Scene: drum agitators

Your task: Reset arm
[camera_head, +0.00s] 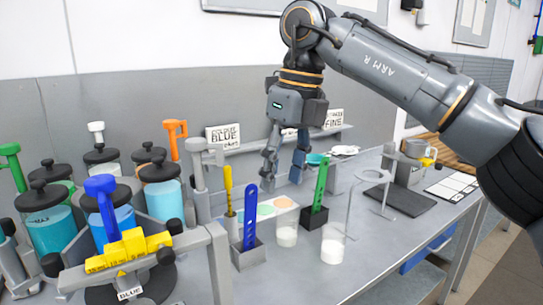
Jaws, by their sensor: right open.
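My right arm comes in from the right in the head view. Its gripper (286,160) points down over the back of the grey table (372,262), with its two fingers apart and nothing between them. It hangs behind the blue stick and the green stick, in front of the back wall. My left gripper is not in view.
Several lidded jars with blue or green liquid, such as one jar (164,198), stand at the left behind a yellow part (128,250). A blue stick (250,215) and a green stick (320,187) stand in holders. Two white-filled cups (333,245) and a wire stand (352,205) are near.

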